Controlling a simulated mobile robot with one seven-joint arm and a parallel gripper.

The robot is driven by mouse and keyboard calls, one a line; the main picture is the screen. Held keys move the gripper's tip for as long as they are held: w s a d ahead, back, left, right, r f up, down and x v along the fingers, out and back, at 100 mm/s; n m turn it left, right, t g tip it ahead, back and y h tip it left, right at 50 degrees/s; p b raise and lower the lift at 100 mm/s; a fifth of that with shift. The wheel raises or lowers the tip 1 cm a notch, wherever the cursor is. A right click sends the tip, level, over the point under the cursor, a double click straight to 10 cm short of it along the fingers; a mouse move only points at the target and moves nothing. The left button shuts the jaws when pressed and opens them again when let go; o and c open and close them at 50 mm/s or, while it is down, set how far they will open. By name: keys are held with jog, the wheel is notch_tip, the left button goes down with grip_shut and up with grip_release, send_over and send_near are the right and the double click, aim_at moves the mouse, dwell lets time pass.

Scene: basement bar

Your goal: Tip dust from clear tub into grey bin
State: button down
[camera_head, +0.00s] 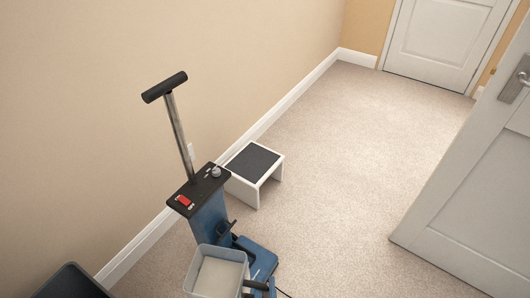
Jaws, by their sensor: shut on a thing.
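The clear tub (201,259) is at the bottom centre, a see-through, open box with a pale layer inside, seen from above. The lower edge of the picture is close to it. My gripper (247,286) shows only in part, as dark pieces at the tub's right wall; it is shut on the tub there. A dark grey thing (72,282) with a raised rim is cut off at the bottom left corner; it may be the grey bin, but I cannot see enough to be sure.
A blue machine (208,218) with a black T-handle (164,87) and red switch stands behind the tub. A white step stool (243,191) with a dark top is by the left wall. An open white door (478,190) stands at right. The carpet (340,150) between is clear.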

notch_tip(320, 180, up, 12)
jog(key=p, duration=1.3)
jog(key=shift+s, duration=0.45)
jog(key=shift+a+f, duration=0.1)
